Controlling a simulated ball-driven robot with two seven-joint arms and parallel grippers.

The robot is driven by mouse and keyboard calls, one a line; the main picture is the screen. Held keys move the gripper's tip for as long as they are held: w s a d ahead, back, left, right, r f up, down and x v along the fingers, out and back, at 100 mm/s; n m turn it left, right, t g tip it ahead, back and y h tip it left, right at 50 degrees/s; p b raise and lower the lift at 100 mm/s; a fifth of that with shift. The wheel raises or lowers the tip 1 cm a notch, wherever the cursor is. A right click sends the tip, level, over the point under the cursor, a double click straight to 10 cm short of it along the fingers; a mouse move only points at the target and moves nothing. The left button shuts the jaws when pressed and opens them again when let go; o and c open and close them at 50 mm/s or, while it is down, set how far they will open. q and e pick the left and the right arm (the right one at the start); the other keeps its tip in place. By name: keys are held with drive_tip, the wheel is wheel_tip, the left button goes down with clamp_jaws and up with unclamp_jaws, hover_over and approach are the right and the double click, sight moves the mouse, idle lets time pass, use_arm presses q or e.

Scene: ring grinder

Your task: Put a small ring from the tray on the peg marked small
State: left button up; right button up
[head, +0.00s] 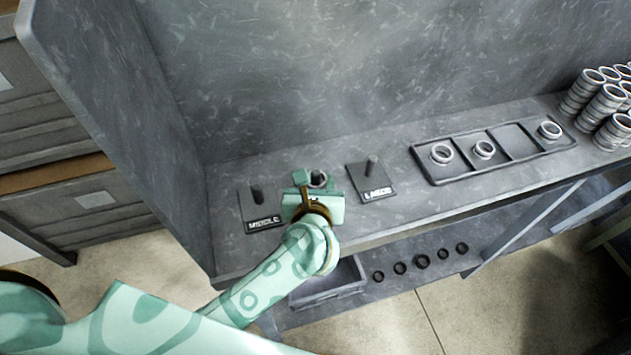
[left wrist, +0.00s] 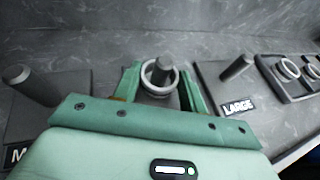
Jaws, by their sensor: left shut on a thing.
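My left gripper (head: 318,182) is shut on a grey metal ring (left wrist: 147,80) at the middle peg of the row. In the left wrist view, this peg (left wrist: 164,62) shows through the ring's opening, and the ring looks to be around its upper part. How far down the ring sits, I cannot tell. My gripper body hides this peg's base and label. The middle peg plate (head: 260,222) is to the left and the large peg plate (head: 381,192) to the right, both pegs bare. The tray (head: 424,170) at right holds rings (head: 441,154), (head: 484,149), (head: 550,130). My right gripper is out of view.
Stacks of rings (head: 604,105) stand at the bench's right end. The back wall (head: 300,70) and left side panel (head: 110,120) bound the bench. Below are a shelf bin (head: 330,285) and several dark rings (head: 422,262). Bench between large plate and tray is clear.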

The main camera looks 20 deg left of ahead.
use_arm(q)
drive_tip(key=shift+f+b, duration=0.55)
drive_tip(key=shift+f, duration=0.05)
idle(0.3)
drive_tip(key=o, duration=0.7)
drive_tip(key=shift+s+d+r+p, duration=0.15)
drive_tip(key=shift+s+r+p, duration=0.25)
drive_tip(key=shift+s, duration=0.2)
drive_tip(key=p+v, duration=0.2)
drive_tip(key=v, duration=0.2)
drive_tip(key=shift+p+v, duration=0.95)
drive_tip(key=shift+v, duration=1.9)
